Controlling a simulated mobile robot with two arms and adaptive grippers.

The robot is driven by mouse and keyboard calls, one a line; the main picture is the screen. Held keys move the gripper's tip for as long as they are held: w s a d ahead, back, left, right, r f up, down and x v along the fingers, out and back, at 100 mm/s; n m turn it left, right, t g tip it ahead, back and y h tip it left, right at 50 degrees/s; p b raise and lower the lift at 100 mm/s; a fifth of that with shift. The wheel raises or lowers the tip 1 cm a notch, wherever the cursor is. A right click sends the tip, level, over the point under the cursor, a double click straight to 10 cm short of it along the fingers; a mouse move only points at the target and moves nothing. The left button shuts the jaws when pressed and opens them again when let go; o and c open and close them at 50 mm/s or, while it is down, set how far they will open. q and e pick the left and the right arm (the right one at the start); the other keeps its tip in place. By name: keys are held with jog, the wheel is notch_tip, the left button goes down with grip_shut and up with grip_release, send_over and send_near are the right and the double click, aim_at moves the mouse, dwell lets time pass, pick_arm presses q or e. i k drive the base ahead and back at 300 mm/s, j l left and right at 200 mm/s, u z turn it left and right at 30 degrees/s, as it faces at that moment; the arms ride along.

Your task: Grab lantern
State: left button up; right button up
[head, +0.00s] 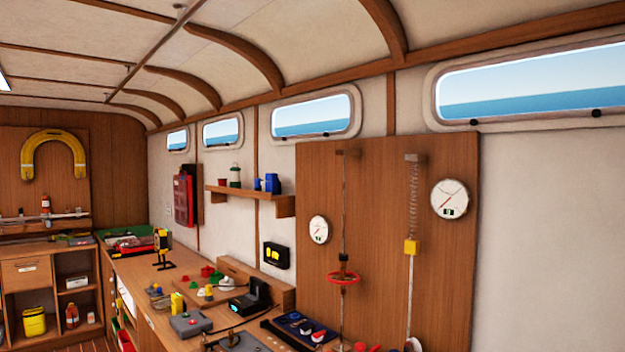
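No object shows clearly as a lantern from here. A small green-and-white upright item (235,176) stands on the wall shelf; it has a lantern-like shape, but it is too small to be sure. A yellow-and-black item on a stand (161,243) is upright on the far part of the counter; I cannot tell what it is. Neither of my grippers is in view.
The wooden counter (125,262) runs along the right wall and holds several small devices. The wall shelf (250,197) also carries blue items (271,183). A wooden panel (380,240) with gauges stands at right. A yellow horseshoe buoy (55,153) hangs at far left.

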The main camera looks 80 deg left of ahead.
aim_at(236, 182)
jog(key=u, duration=3.2)
jog(key=i+j+u, duration=0.4)
jog(key=i+u, duration=0.2)
jog(key=i, duration=0.15)
